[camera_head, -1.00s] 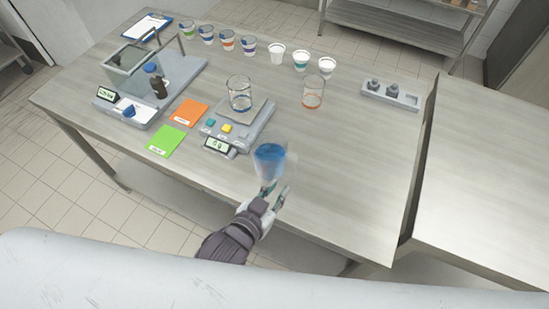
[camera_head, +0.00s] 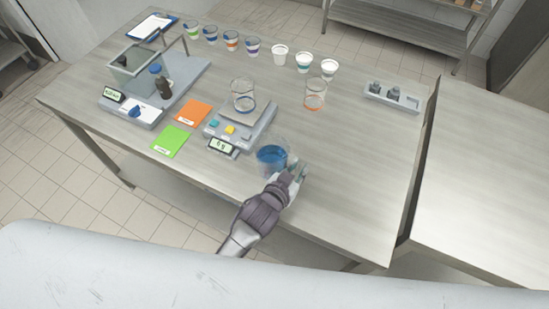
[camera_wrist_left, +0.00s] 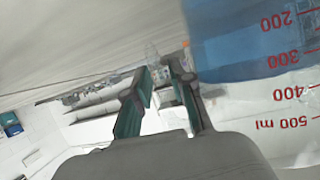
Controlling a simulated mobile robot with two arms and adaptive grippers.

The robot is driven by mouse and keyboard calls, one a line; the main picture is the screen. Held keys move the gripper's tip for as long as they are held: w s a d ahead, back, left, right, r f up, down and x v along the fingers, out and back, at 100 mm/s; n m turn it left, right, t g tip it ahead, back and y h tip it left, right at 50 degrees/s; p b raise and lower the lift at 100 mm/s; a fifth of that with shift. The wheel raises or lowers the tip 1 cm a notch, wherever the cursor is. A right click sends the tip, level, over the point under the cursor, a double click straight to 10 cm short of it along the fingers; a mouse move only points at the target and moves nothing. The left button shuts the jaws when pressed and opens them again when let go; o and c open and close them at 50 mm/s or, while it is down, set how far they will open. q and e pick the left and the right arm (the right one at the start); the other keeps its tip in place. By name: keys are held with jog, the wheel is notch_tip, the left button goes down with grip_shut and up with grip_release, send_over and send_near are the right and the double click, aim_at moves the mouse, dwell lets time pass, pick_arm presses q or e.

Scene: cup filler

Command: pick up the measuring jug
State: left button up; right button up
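The measuring jug (camera_head: 271,157) is clear and holds blue liquid. It stands upright near the front edge of the table in the head view. In the left wrist view the jug (camera_wrist_left: 270,95) fills the right side, with red marks from 200 to 500 ml, upside down. My left gripper (camera_head: 299,172) is close by the jug's right side. In the left wrist view its fingers (camera_wrist_left: 158,95) are apart with nothing gripped, and the jug lies outside them. I cannot tell whether the hand touches the jug. My right gripper is not in view.
A scale (camera_head: 240,133) with a glass beaker (camera_head: 243,96) is just behind the jug. Another beaker (camera_head: 314,96) stands behind to the right. Green (camera_head: 171,139) and orange (camera_head: 193,111) cards lie left. The table's right front is clear.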

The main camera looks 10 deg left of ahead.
pick_arm(q)
jog(key=shift+s, duration=0.1)
jog(key=shift+c, duration=0.4)
grip_shut()
jog(key=shift+r, duration=0.2)
